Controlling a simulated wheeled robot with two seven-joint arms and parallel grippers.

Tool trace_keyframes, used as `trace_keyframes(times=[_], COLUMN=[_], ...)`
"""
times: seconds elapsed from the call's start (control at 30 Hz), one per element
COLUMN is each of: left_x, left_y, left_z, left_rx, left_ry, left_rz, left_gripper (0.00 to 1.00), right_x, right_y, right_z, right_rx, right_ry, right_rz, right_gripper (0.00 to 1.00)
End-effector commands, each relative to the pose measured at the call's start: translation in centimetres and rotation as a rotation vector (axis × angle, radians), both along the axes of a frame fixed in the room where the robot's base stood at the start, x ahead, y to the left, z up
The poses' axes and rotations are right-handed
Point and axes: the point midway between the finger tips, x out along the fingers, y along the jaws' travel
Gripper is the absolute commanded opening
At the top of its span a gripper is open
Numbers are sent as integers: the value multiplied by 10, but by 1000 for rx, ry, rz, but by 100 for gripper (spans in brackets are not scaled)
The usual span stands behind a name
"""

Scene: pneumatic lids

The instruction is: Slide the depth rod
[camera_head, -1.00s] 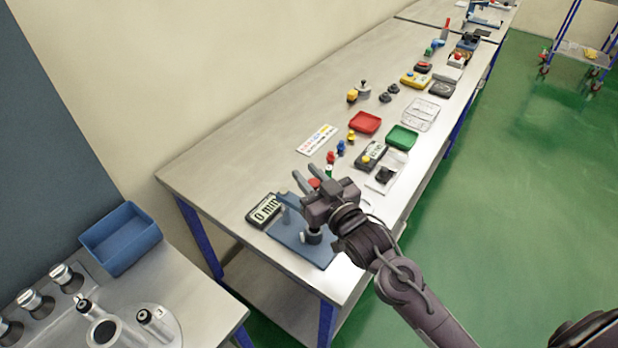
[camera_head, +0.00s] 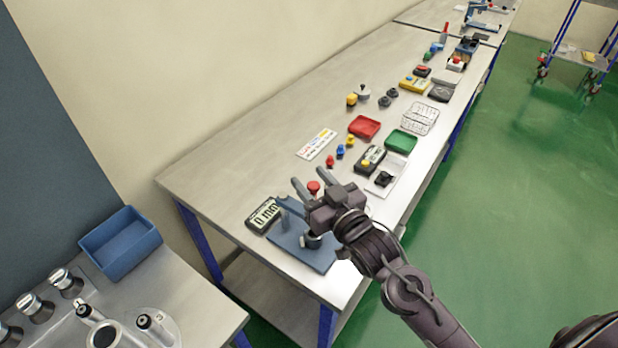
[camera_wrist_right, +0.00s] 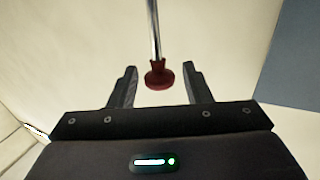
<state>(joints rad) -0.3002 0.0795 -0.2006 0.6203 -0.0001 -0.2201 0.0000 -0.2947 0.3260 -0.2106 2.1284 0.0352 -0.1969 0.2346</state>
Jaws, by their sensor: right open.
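The depth rod shows in the right wrist view as a thin metal rod (camera_wrist_right: 154,28) ending in a red knob (camera_wrist_right: 159,76). The knob lies between the fingers of my right gripper (camera_wrist_right: 160,88), with a gap on both sides. In the head view the red knob (camera_head: 314,187) shows by the fingertips of my right gripper (camera_head: 309,186), above a blue base plate (camera_head: 318,258). A display reading "0 mm" (camera_head: 263,215) lies beside the plate. The gripper hides much of the rod and its stand in the head view. My left gripper is out of view.
Farther along the bench (camera_head: 235,150) lie a red tray (camera_head: 364,127), a green tray (camera_head: 401,141), small coloured pegs and several devices. A blue bin (camera_head: 120,243) and metal cylinders stand on the nearer table at lower left. The bench's left part is clear.

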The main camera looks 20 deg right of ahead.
Motion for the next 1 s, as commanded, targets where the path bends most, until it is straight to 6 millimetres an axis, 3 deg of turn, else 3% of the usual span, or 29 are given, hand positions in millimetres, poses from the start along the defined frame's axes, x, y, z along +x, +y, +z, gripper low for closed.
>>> trace_keyframes(times=[0.2,0.4,1.0], left_x=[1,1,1], left_y=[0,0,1], left_z=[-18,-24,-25], left_rx=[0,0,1], left_ry=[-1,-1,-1], left_rz=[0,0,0], left_gripper=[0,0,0], right_x=[-36,-56,-60], right_y=[-10,-16,-17], right_z=[-4,-2,1], right_rx=[0,0,1], right_ry=[1,-1,-2], right_rz=[0,-1,0], right_gripper=[44,44,44])
